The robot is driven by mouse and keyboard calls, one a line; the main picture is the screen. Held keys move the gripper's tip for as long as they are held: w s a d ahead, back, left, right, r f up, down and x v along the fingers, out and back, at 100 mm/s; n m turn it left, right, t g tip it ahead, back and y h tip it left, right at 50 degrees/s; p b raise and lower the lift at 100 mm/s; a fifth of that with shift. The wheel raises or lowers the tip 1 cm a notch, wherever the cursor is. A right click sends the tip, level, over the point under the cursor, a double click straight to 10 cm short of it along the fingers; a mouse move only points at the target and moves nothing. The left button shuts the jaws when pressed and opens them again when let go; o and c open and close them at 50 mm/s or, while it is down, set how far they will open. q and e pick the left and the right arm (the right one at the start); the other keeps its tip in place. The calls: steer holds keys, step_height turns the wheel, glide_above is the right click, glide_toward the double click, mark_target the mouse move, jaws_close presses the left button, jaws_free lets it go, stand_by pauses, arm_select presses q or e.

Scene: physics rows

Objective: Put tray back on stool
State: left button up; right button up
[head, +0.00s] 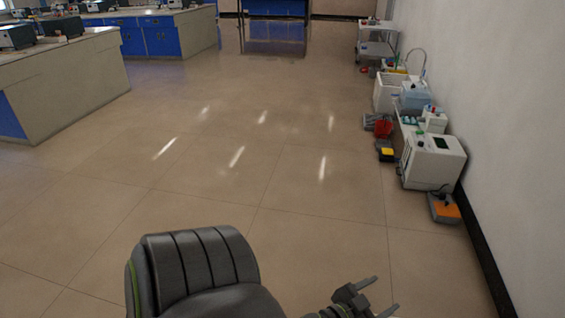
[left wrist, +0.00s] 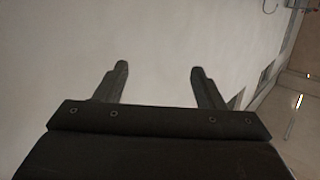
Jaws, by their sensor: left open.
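I can make out neither a tray nor a stool in either view. My left gripper (head: 382,296) is at the bottom of the head view, over bare floor, with its two fingers apart. In the left wrist view the left gripper (left wrist: 160,69) is open with nothing between its fingers, facing a pale wall. My right gripper is not in view.
White lab equipment (head: 433,162), an orange-topped box (head: 443,208) and several containers line the right wall (head: 510,110). A white cart (head: 377,48) stands farther back. Lab benches (head: 70,85) stand at left. The middle floor (head: 270,160) is clear.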

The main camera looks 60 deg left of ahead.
arm_select(q)
steer(key=s+a+f+n+g+y, duration=0.15)
steer(key=s+f+g, duration=0.3)
steer(key=f, duration=0.55)
steer(key=s+a+f+n+g+y, duration=0.1)
steer(key=s+a+f+g, duration=0.25)
steer(key=s+f, duration=0.4)
steer(key=s+d+f+g+h, duration=0.2)
steer(key=s+d+f+g, duration=0.2)
steer(key=s+f, duration=1)
steer(key=s+g, duration=0.2)
steer(key=g, duration=0.1)
steer(key=shift+d+g, duration=0.15)
steer(key=shift+g, duration=0.25)
steer(key=shift+m+h, duration=0.25)
steer(key=s+a+r+p, duration=0.1)
steer(key=s+r+p, duration=0.4)
steer(key=p, duration=0.9)
steer(key=s, duration=0.2)
steer(key=shift+s+r, duration=0.35)
steer(key=shift+s, duration=0.05)
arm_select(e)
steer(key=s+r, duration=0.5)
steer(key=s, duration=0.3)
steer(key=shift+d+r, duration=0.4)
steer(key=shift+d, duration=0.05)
